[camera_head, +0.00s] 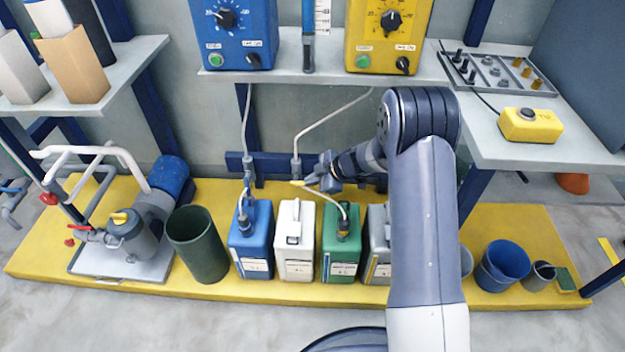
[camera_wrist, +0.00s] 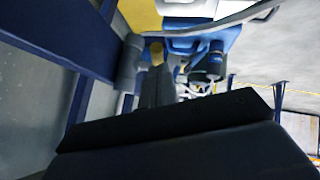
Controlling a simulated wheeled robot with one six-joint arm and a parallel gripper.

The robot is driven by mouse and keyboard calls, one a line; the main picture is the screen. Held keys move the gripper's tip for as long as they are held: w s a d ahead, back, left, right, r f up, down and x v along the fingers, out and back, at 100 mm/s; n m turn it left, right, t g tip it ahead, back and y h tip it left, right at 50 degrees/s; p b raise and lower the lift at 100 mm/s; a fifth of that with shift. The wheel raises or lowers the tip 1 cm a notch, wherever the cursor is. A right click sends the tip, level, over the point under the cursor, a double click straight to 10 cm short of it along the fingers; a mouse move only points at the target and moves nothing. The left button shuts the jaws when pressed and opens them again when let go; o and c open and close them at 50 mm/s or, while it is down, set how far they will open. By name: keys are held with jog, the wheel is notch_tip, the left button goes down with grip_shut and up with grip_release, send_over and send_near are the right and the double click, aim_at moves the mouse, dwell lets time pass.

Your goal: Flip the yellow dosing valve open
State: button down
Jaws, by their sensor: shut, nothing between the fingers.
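The dosing valve is a grey fitting (camera_head: 296,168) on the pale tube that drops from the yellow dosing unit (camera_head: 390,35). Its yellow lever (camera_head: 302,184) points sideways to the right, towards my gripper. My gripper (camera_head: 320,182) is shut and empty, with its fingertips close to the lever's free end; I cannot tell whether they touch. In the wrist view, the yellow lever (camera_wrist: 156,52) shows just beyond the fingertips (camera_wrist: 157,72), beside a grey cylindrical body (camera_wrist: 130,62). My wrist hides much of the lower part of that view.
A blue canister (camera_head: 251,240), a white canister (camera_head: 295,242), a green canister (camera_head: 341,245) and a grey one (camera_head: 378,250) stand below on the yellow platform (camera_head: 210,288). The shelf (camera_head: 290,76) lies above. A blue rail (camera_head: 235,160) runs behind the valve.

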jog(key=shift+d+f+y+b, duration=0.2)
jog(key=shift+f+y+b, duration=0.2)
jog(key=shift+y, duration=0.2)
jog(key=shift+d+f+m+t+y+b, duration=0.15)
jog(key=shift+f+m+t+y+b, duration=0.1)
jog(key=shift+f+y+b, duration=0.75)
jog(key=shift+d+f+m+t+y+b, duration=0.15)
jog(key=shift+f+m+t+y+b, duration=0.1)
jog(key=shift+f+y+b, duration=0.85)
jog(key=shift+p, duration=0.4)
jog(key=p+v, duration=0.1)
jog(key=v, duration=0.4)
jog(key=p+v, duration=0.2)
jog(key=v, duration=0.3)
jog(key=shift+s+d+f, duration=0.1)
jog(key=shift+d, duration=0.3)
